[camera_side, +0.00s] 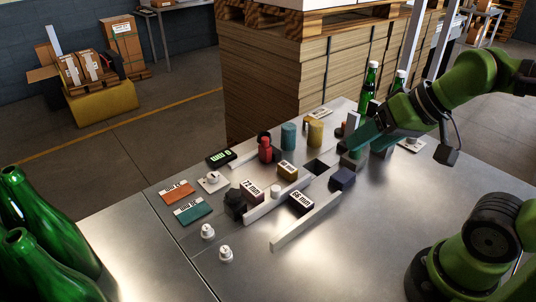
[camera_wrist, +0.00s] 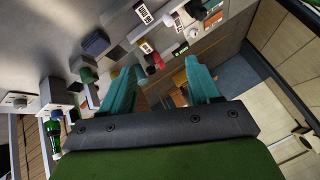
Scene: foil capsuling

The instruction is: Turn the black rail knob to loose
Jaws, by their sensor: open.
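A black knob-like part (camera_side: 235,203) stands at the near left end of the middle pale rail (camera_side: 266,209) in the side view. A second dark round part (camera_side: 264,136) shows behind a red bottle-shaped part (camera_side: 265,151); I cannot tell for sure which is the rail knob. My gripper (camera_side: 352,149) is at the right back of the bench, well apart from both. In the wrist view its two teal fingers (camera_wrist: 163,64) are spread, with nothing held between them. The red part (camera_wrist: 153,61) shows beyond the fingertips. The knob's setting cannot be read.
A near rail (camera_side: 303,224), labelled dark blocks (camera_side: 301,203), and teal (camera_side: 288,136) and yellow (camera_side: 315,133) cylinders crowd the middle. Green bottles (camera_side: 371,80) stand behind my gripper; large ones (camera_side: 40,232) fill the near left. White knobs (camera_side: 208,232) sit in front.

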